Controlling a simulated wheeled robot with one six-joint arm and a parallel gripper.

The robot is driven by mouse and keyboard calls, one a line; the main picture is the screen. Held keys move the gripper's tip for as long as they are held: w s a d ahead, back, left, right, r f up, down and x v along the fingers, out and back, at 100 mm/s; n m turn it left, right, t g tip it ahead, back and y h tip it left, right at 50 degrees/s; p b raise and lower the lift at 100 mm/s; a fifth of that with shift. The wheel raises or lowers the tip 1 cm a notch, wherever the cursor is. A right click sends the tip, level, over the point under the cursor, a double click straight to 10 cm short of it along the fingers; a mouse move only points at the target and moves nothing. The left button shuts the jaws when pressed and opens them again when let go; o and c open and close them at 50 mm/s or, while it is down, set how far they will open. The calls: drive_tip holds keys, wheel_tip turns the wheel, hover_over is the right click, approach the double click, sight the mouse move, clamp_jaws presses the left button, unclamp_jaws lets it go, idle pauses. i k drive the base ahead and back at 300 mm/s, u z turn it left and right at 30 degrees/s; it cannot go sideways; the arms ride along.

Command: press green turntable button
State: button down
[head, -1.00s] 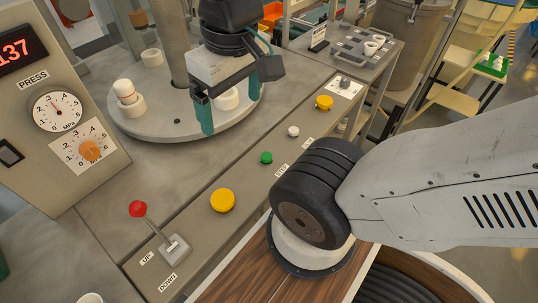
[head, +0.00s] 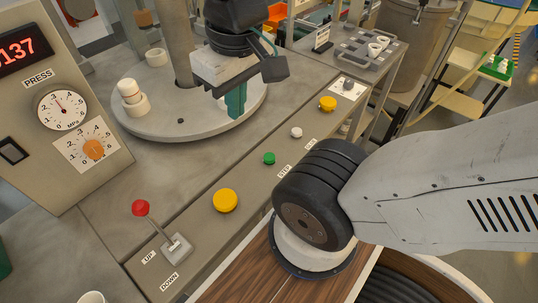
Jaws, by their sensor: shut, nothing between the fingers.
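The green button (head: 269,158) sits on the sloped strip of the console, between a large yellow button and a small white button. The round grey turntable (head: 190,130) lies behind it and carries a white cylindrical part (head: 131,98) on its left side. My gripper (head: 236,103) hangs over the right part of the turntable, up and left of the green button and apart from it. Its teal fingers are together with nothing between them. The gripper hides part of the turntable's right side.
A large yellow button (head: 225,201), a white button (head: 296,132) and a farther yellow button (head: 327,103) share the strip. A red-knobbed lever (head: 141,208) stands at the lower left. The press panel (head: 62,112) rises at the left. A grey tray (head: 365,50) lies at the back right.

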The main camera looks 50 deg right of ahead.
sight(269, 157)
drive_tip(key=z, duration=0.65)
drive_tip(key=k, duration=1.15)
drive_tip(key=u, duration=0.05)
